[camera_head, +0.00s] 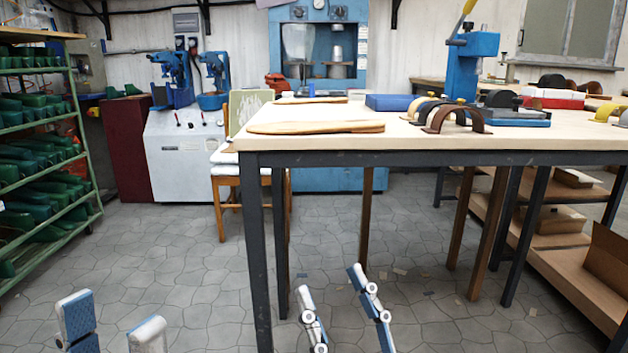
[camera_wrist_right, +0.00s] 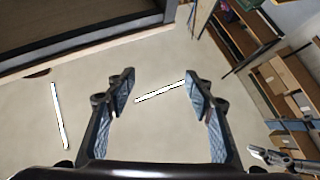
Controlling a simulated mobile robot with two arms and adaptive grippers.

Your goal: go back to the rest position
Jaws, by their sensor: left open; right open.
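My left gripper (camera_head: 112,318) shows at the bottom left of the head view, low over the floor, with its fingers apart and nothing between them. My right gripper (camera_head: 331,284) is low in front of the workbench (camera_head: 350,142), its tips below the tabletop in the picture. The lower parts of both grippers are cut off by the frame edge.
On the workbench lie a sole-shaped board (camera_head: 316,127), curved strap pieces (camera_head: 455,117) and a blue press (camera_head: 474,62). A green shelf rack (camera_head: 80,150) stands left, a wooden chair (camera_head: 228,170) behind the bench. Shelves with boxes (camera_head: 560,220) stand right. The left floor is clear.

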